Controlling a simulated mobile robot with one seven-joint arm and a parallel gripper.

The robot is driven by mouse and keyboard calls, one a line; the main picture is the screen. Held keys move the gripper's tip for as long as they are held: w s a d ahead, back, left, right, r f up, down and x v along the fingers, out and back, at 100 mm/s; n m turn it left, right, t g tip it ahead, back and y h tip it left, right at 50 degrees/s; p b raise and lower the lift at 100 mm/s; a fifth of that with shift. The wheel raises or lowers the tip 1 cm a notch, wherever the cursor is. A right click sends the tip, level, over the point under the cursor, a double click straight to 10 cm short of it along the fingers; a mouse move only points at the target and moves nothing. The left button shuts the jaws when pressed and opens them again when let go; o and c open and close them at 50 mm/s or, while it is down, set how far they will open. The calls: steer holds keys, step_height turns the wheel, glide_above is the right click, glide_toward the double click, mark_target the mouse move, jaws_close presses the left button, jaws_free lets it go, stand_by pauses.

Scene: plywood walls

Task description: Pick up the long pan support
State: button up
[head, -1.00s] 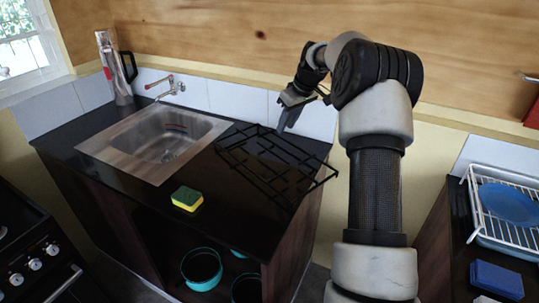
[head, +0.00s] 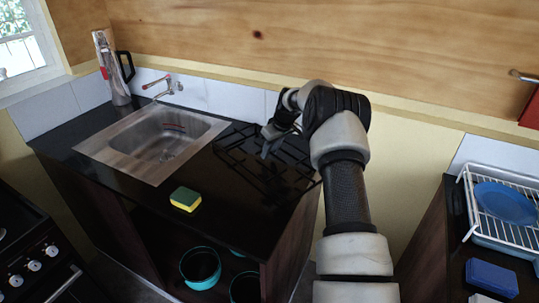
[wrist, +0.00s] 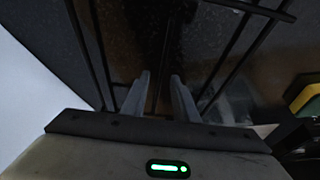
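The long pan support (head: 236,157) is a black wire grate lying on the dark counter to the right of the sink. It is hard to make out against the black top. In the wrist view its bars (wrist: 232,45) run away on both sides of my fingers. My gripper (head: 268,150) is over the far part of the grate, pointing down and close to it. In the wrist view my gripper (wrist: 160,77) has its two fingers apart, with a thin dark bar seeming to lie between them. I cannot tell whether the fingers touch it.
A steel sink (head: 110,152) is set in the counter on the left. A yellow-green sponge (head: 185,199) lies near the front edge. A dish rack (head: 470,205) with a blue plate (head: 507,203) is on the right. The wall is close behind the counter.

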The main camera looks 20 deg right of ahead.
steer(key=shift+w+f, duration=0.2)
steer(key=shift+f, duration=0.3)
jaws_close()
stand_by(1.0)
steer(key=shift+w+r, duration=0.1)
steer(key=shift+r, duration=0.15)
